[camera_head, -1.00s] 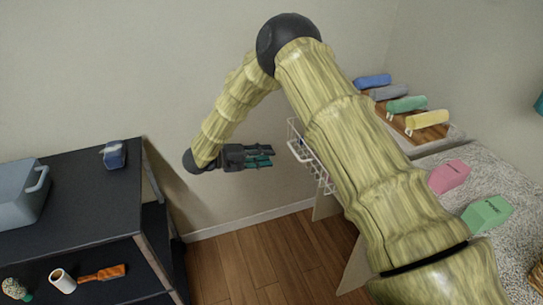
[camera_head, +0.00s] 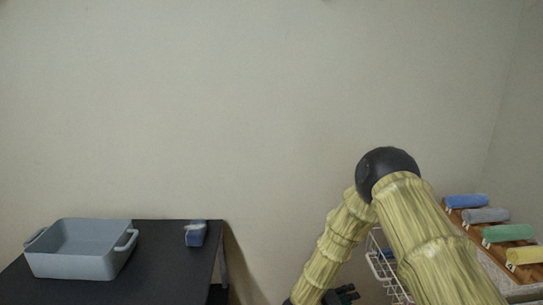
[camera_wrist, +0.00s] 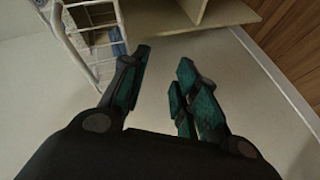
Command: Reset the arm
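My gripper (camera_wrist: 160,82) shows in the wrist view with its teal-padded fingers spread apart and nothing between them. In the head view my gripper (camera_head: 345,294) is at the bottom edge, mostly cut off and partly behind my arm. My arm is bent, with its dark round joint high at the right of centre and the forearm sloping down to the left. The gripper is in free air, left of a white wire basket (camera_head: 379,262).
A dark shelf unit (camera_head: 170,262) on the left bears a grey-blue bin (camera_head: 75,262) and a small blue item (camera_head: 196,234). At right, blue (camera_head: 466,201), grey (camera_head: 486,215), green (camera_head: 508,233) and yellow (camera_head: 524,255) rolls lie on a wooden rack. The wire basket also shows in the wrist view (camera_wrist: 70,40).

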